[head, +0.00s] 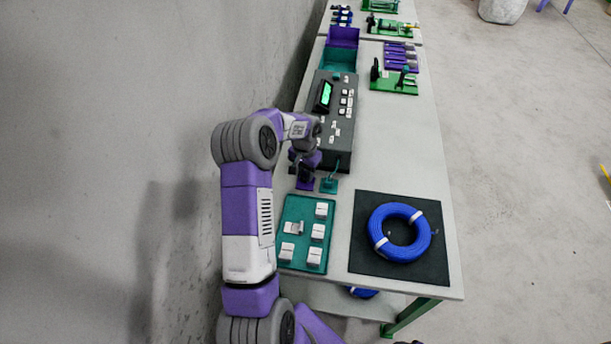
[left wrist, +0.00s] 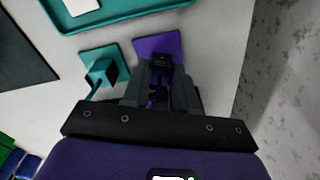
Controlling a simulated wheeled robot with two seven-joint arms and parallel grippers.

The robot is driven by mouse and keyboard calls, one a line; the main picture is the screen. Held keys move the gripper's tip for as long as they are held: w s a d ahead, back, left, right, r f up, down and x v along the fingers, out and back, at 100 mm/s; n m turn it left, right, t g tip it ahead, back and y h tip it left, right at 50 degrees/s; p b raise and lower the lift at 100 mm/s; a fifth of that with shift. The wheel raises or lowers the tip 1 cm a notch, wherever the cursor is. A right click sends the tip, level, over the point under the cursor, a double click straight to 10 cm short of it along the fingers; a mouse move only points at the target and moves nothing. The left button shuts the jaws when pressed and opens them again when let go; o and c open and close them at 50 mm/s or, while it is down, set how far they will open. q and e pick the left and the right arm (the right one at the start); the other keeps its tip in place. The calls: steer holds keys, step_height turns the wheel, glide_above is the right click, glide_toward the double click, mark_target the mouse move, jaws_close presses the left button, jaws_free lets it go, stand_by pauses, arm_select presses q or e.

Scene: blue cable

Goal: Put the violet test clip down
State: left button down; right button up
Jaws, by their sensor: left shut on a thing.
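My left gripper (head: 305,172) is shut on the violet test clip, low over the violet pad (head: 305,185) beside the tester. In the left wrist view the gripper (left wrist: 163,72) points at the violet pad (left wrist: 156,45). The violet test clip (left wrist: 156,93) shows only as a dark violet piece between the fingers; most of it is hidden. I cannot tell whether it touches the pad. The teal test clip (left wrist: 102,72) sits on the teal pad (left wrist: 90,55) next to it, with a teal lead. My right gripper is not in view.
The dark tester (head: 338,120) with a green screen stands just behind the gripper. A teal tray (head: 290,212) of white blocks lies in front. A blue cable coil (head: 374,222) lies on a black mat (head: 365,262) at the right. The wall is close on the left.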

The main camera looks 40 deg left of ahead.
mark_target(305, 175)
arm_select(q)
steer(key=shift+f, duration=0.65)
steer(key=shift+f, duration=0.15)
steer(key=c, duration=0.9)
jaws_free()
steer(key=shift+r, duration=0.25)
step_height(305, 175, up, 12)
steer(key=shift+s+f+p, duration=0.1)
steer(key=shift+p, duration=0.95)
steer(key=shift+d, duration=0.1)
